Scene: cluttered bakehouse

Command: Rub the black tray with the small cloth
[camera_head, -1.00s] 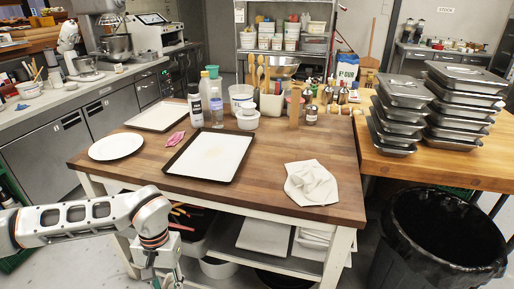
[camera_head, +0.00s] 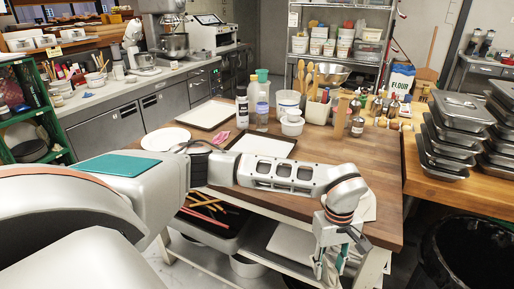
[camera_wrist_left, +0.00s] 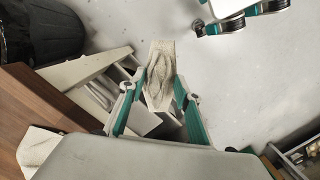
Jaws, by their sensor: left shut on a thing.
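The black tray (camera_head: 277,157) lies on the wooden table with a pale sheet inside it; my left arm crosses in front and hides its near part. My left gripper (camera_head: 331,264) hangs at the table's front edge, to the right of the tray and below the tabletop. In the left wrist view the gripper (camera_wrist_left: 158,105) is shut on a folded beige cloth (camera_wrist_left: 160,72), which sticks out past the fingertips. A second, whitish cloth lies on the tabletop, mostly hidden behind my arm; it also shows in the left wrist view (camera_wrist_left: 38,147). My right gripper is not in view.
A second tray (camera_head: 209,115), a white plate (camera_head: 164,139) and a pink item (camera_head: 219,137) share the table (camera_head: 375,160). Bottles and tubs (camera_head: 292,122) stand behind the tray. A black bin (camera_head: 463,255) and stacked metal pans (camera_head: 452,140) are at the right.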

